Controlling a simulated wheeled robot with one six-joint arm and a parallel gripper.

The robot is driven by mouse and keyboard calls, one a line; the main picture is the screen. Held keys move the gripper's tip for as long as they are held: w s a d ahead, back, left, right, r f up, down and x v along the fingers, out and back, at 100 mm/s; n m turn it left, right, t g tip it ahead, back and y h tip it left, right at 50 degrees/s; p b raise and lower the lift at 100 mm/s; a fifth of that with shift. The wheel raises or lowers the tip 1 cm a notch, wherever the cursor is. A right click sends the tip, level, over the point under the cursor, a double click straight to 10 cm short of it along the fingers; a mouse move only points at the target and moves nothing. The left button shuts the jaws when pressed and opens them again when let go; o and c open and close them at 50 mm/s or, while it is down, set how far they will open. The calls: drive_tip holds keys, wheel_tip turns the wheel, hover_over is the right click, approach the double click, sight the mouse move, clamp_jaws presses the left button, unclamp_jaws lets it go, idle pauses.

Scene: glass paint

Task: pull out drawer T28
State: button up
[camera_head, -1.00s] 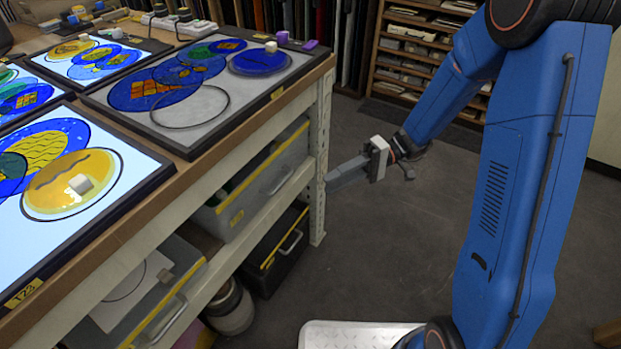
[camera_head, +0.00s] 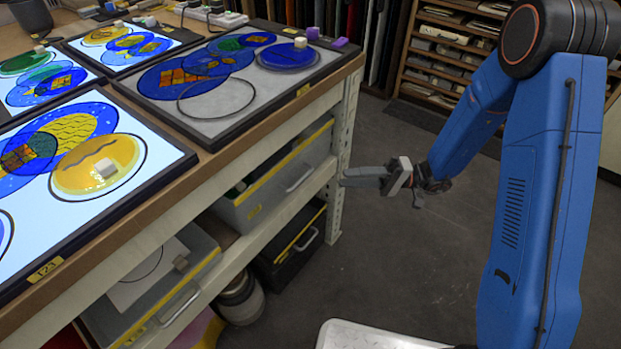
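Several drawers with yellow-edged fronts sit under the workbench (camera_head: 225,160). A grey drawer (camera_head: 270,200) with a handle and a small yellow label is on the upper shelf. A black drawer (camera_head: 290,255) is below it, and another grey drawer (camera_head: 185,290) is at lower left. The drawer labels are too small to read, so I cannot tell which is T28. My gripper (camera_head: 350,177) is right of the upper drawer, its fingers pointing left and overlapping the pale bench leg in the picture. Contact and finger gap cannot be told. No drawer handle is between the fingers.
Lit panels with coloured glass discs (camera_head: 97,167) lie on the bench top. The perforated bench leg (camera_head: 345,150) stands between my gripper and the drawers. The grey floor (camera_head: 400,260) is open to the right. A shelf rack (camera_head: 450,50) stands behind.

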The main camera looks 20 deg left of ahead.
drive_tip(key=x, duration=1.2)
clamp_jaws()
